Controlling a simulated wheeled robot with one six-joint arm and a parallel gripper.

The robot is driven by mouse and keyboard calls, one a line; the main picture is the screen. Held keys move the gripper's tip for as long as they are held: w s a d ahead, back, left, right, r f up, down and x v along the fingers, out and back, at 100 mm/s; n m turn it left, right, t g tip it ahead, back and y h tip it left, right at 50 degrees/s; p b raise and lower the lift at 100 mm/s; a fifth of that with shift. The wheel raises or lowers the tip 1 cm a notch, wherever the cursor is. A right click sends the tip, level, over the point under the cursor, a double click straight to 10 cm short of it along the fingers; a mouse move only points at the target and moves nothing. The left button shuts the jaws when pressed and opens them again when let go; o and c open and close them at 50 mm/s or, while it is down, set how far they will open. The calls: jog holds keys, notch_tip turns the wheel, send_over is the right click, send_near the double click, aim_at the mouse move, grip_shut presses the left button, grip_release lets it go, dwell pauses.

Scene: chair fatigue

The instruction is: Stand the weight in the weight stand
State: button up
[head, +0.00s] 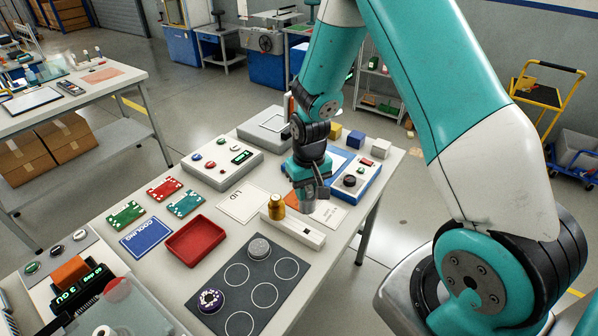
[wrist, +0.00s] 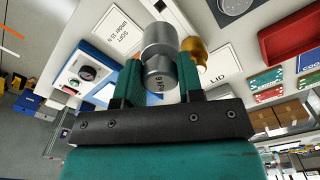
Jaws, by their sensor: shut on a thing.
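My gripper (head: 310,190) is shut on a silver cylindrical weight (wrist: 160,68), which sits between the two green fingers in the wrist view. Its printed label is too small to read surely. In the head view the gripper is above the table, near the right part of a long white block (head: 304,235) that looks like the weight stand. A brass weight (head: 276,208) stands upright at the block's left part; it also shows beside the held weight in the wrist view (wrist: 195,52). I cannot tell whether the held weight touches the block.
A dark mat with circles (head: 265,271) lies in front, carrying a grey round piece (head: 258,247) and a dark knob-like piece (head: 211,299). A red tray (head: 198,240) and a LID card (head: 243,203) are left of the block. A blue-white dial box (head: 356,180) stands behind right.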

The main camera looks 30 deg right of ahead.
aim_at(308, 206)
jog(key=shift+s+r, duration=0.1)
dwell(0.3)
jog(key=shift+f, duration=0.25)
jog(key=shift+f+b, duration=2.2)
jog(key=shift+f, duration=0.5)
jog(key=shift+f+b, duration=1.2)
jog(key=shift+f, duration=0.5)
jog(key=o, duration=1)
jog(key=shift+s, duration=0.1)
jog(key=shift+c, duration=0.2)
notch_tip(308, 206, up, 17)
jog(key=shift+r+b, duration=0.2)
jog(key=shift+b, duration=0.95)
jog(key=shift+a, duration=0.15)
